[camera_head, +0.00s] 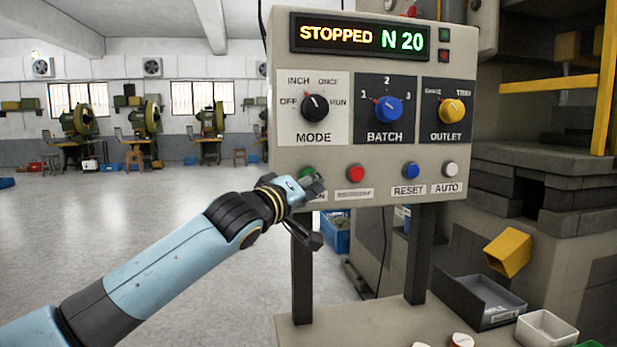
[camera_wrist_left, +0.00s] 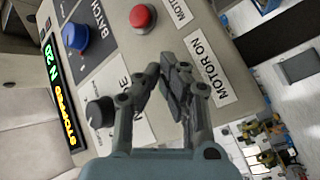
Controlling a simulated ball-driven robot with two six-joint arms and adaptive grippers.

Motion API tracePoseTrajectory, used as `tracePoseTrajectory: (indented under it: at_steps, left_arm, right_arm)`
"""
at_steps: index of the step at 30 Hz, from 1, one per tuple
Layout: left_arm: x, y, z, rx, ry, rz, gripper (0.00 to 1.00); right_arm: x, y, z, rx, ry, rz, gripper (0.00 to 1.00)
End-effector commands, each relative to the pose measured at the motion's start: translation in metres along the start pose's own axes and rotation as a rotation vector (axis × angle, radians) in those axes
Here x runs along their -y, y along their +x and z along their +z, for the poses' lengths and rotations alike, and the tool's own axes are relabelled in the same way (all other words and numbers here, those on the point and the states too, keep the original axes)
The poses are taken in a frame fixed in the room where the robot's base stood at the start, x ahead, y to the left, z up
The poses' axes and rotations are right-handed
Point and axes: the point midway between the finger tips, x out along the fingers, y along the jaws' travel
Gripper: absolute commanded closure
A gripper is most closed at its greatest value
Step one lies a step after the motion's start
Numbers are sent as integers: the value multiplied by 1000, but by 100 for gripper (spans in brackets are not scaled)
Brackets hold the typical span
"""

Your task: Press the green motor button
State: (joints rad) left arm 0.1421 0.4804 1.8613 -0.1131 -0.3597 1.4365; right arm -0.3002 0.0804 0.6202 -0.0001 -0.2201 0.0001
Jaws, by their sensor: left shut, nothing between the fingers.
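The green motor button (camera_head: 306,172) is at the left end of the button row on the control panel (camera_head: 362,163); my left gripper partly covers it. My left gripper (camera_head: 314,183) is shut and empty, its fingertips right in front of the button. I cannot tell whether they touch it. In the left wrist view the shut fingers (camera_wrist_left: 168,72) lie beside the MOTOR ON label (camera_wrist_left: 209,71), and the green button is hidden behind them. The display (camera_head: 360,38) reads STOPPED N 20. My right gripper is not in view.
A red button (camera_head: 355,173), a blue reset button (camera_head: 410,170) and a white auto button (camera_head: 450,169) sit to the right in the row. Mode (camera_head: 315,107), batch (camera_head: 388,110) and outlet (camera_head: 452,112) knobs are above. Open floor lies left.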

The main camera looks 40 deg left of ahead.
Motion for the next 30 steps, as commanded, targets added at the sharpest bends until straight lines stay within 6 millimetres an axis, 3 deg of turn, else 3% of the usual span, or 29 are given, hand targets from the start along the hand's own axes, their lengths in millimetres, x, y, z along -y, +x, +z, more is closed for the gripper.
tracePoseTrajectory:
  at_steps: [30]
  left_arm:
    - [5, 7, -5, 0, 1, 0, 100]
  right_arm:
    - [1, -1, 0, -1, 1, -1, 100]
